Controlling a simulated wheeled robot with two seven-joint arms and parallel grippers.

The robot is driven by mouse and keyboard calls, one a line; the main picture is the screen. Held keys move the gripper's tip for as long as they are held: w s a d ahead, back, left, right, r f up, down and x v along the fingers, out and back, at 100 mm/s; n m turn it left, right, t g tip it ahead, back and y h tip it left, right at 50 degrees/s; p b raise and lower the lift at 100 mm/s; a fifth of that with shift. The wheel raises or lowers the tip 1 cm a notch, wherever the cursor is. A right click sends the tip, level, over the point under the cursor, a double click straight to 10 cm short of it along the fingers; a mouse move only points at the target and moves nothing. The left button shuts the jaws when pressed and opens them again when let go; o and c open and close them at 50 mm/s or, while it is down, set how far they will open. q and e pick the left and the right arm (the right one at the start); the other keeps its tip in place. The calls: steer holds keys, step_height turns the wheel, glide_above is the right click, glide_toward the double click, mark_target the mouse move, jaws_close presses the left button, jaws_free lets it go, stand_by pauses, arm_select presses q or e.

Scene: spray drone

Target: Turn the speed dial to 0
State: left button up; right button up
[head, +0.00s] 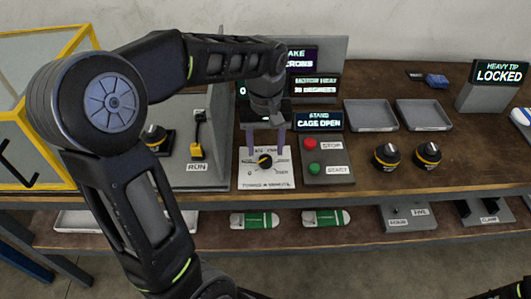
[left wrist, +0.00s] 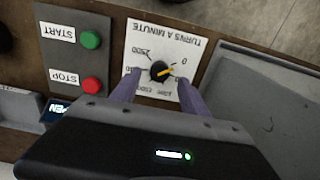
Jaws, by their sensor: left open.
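The speed dial (head: 265,161) is a black knob with a yellow pointer on a white plate marked "TURNS A MINUTE". It also shows in the left wrist view (left wrist: 160,71), upside down, with "0" at the right and "2500" at the left. There the yellow pointer aims right, close to the "0" side; its exact mark is hard to read. My left gripper (head: 266,150) points down over the plate. Its open purple fingers (left wrist: 160,78) stand on either side of the knob, apart from it. My right gripper is not in view.
Right of the dial is a panel with a red STOP button (head: 310,144) and a green START button (head: 313,170). A RUN lever panel (head: 196,152) stands at the left. A screen (head: 319,121) reads "CAGE OPEN".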

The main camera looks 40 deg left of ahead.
mark_target(266, 159)
arm_select(q)
steer(key=shift+r, duration=1.95)
